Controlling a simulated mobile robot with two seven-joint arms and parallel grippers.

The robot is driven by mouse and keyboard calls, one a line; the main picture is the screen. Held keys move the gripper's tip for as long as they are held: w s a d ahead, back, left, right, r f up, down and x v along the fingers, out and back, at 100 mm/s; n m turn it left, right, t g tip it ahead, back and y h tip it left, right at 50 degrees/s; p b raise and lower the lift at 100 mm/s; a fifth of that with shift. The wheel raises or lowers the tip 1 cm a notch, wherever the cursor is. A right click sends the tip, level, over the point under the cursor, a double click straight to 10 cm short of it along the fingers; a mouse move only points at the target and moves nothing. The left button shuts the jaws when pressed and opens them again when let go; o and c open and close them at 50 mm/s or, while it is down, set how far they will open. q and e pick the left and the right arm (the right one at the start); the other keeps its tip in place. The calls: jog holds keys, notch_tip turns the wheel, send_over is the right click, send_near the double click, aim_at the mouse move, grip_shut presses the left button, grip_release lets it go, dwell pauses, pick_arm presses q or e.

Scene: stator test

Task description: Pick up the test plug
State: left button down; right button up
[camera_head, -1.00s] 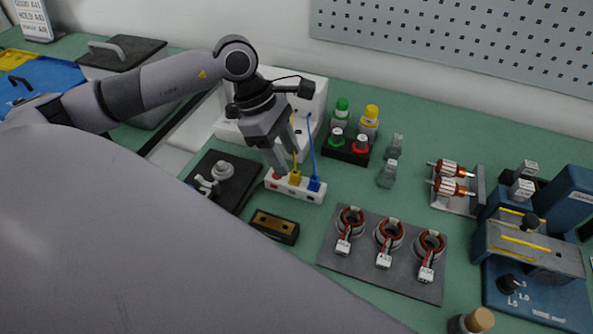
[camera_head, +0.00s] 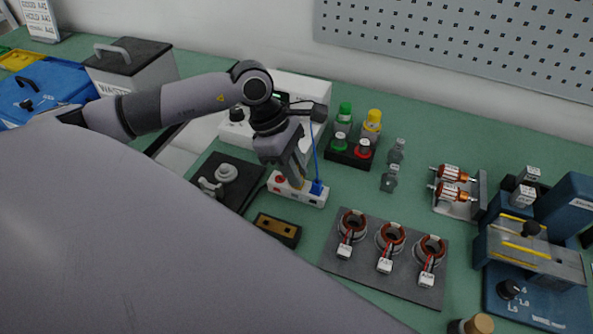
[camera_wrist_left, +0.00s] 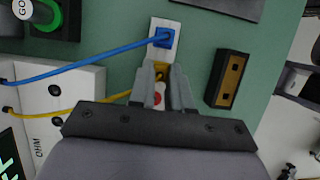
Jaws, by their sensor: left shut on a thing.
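A white socket block (camera_head: 306,199) stands on the green bench and also shows in the left wrist view (camera_wrist_left: 166,22). My left gripper (camera_head: 296,182) points down over its middle. In the left wrist view my left gripper (camera_wrist_left: 161,70) is shut on the yellow test plug (camera_wrist_left: 161,73), which is mostly hidden between the fingers. A yellow cable (camera_wrist_left: 75,106) runs from it toward the white meter. Whether the plug is still in the block I cannot tell. A blue plug (camera_head: 317,187) with a blue cable sits in the block beside it. My right gripper is not in view.
The white ohm meter (camera_head: 303,88) stands behind the block. A black slotted block (camera_head: 276,230) lies in front, and a dark fixture (camera_head: 241,196) lies to the left. Stators sit on a grey plate (camera_head: 340,264) to the right. Bottles in a black rack (camera_head: 346,157) stand behind right.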

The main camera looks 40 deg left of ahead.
pick_arm(q)
notch_tip(320, 180, up, 20)
jog(key=shift+b, duration=0.35)
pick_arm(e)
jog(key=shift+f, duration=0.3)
